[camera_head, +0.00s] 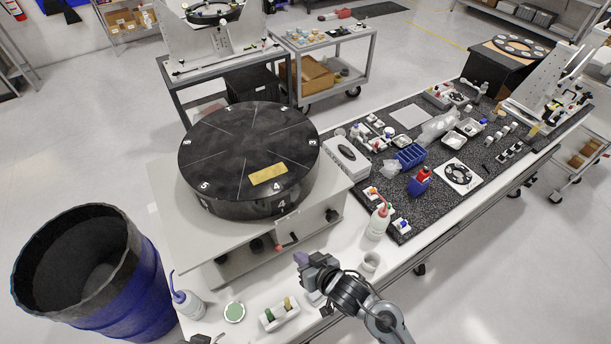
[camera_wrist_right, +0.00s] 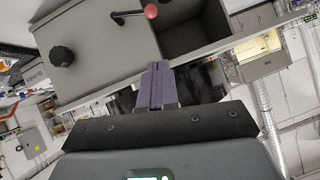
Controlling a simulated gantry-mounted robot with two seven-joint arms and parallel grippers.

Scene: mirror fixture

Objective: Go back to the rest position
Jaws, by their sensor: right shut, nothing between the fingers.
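My right gripper (camera_head: 301,259) is in front of the grey fixture box (camera_head: 245,260), over the near edge of the white bench. Its purple fingers are shut together with nothing between them; they also show in the right wrist view (camera_wrist_right: 157,85), pointing towards the box's open compartment and red-knobbed lever (camera_wrist_right: 150,11). A small dark part at the bottom edge of the head view looks like the tip of my left gripper (camera_head: 200,340); its fingers cannot be made out.
A round black polishing table (camera_head: 248,150) tops the box. A white squeeze bottle (camera_head: 379,221) and a small cup (camera_head: 371,262) stand near my right arm. Another bottle (camera_head: 188,303) and a green-topped dish (camera_head: 234,312) are at left. A blue bin (camera_head: 135,300) stands beside the bench.

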